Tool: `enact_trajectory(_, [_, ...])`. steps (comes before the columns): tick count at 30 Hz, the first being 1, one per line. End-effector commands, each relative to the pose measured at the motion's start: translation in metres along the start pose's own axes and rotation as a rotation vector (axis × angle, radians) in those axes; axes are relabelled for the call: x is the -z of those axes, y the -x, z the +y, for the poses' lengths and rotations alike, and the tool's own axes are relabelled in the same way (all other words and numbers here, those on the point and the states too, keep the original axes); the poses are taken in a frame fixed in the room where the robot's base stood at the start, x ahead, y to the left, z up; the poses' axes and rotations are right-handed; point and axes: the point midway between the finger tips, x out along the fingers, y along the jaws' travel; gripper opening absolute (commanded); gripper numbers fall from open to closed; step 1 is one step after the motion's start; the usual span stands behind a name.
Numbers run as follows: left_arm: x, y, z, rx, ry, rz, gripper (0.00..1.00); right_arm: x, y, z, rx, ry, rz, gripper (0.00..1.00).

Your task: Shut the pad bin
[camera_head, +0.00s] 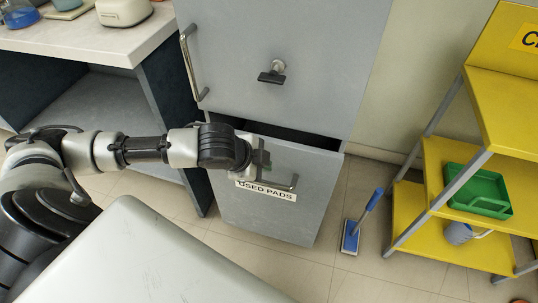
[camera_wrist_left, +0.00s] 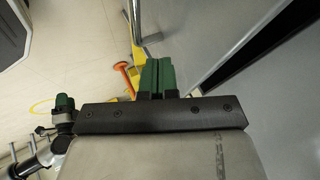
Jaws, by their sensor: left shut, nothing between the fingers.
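The pad bin (camera_head: 270,218) is the grey lower front of the tall cabinet, with a white "USED PADS" label (camera_head: 264,190). It stands partly open: a dark gap (camera_head: 300,137) shows between its top edge and the cabinet.
The upper cabinet door (camera_head: 275,50) has a black latch (camera_head: 271,76) and a long handle (camera_head: 190,65). A counter (camera_head: 90,40) stands at left. A blue brush (camera_head: 350,237) is on the floor at right, before a yellow shelf (camera_head: 440,225) with a green tray (camera_head: 480,192).

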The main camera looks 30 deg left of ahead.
Motion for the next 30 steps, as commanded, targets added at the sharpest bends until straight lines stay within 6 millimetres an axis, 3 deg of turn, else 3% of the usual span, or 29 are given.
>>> enact_trajectory(1, [0.000,-0.011,0.001,0.000,0.001,0.002,0.00,0.002,0.006,0.000,-0.001,-0.001,0.007,0.48])
enact_trajectory(3, [0.000,-0.014,-0.014,0.005,0.001,0.000,0.00,0.003,0.012,0.001,-0.001,-0.001,0.007,0.48])
enact_trajectory(9, [0.000,-0.023,-0.031,0.001,0.000,-0.001,0.00,0.006,0.023,0.001,-0.002,-0.002,0.013,0.48])
enact_trajectory(24, [0.000,-0.024,-0.036,0.000,-0.001,0.000,0.00,0.007,0.026,0.001,-0.003,-0.003,0.016,0.48])
enact_trajectory(30, [0.001,-0.026,-0.046,0.000,0.002,-0.002,0.00,-0.004,-0.007,-0.001,0.001,0.001,-0.012,0.48])
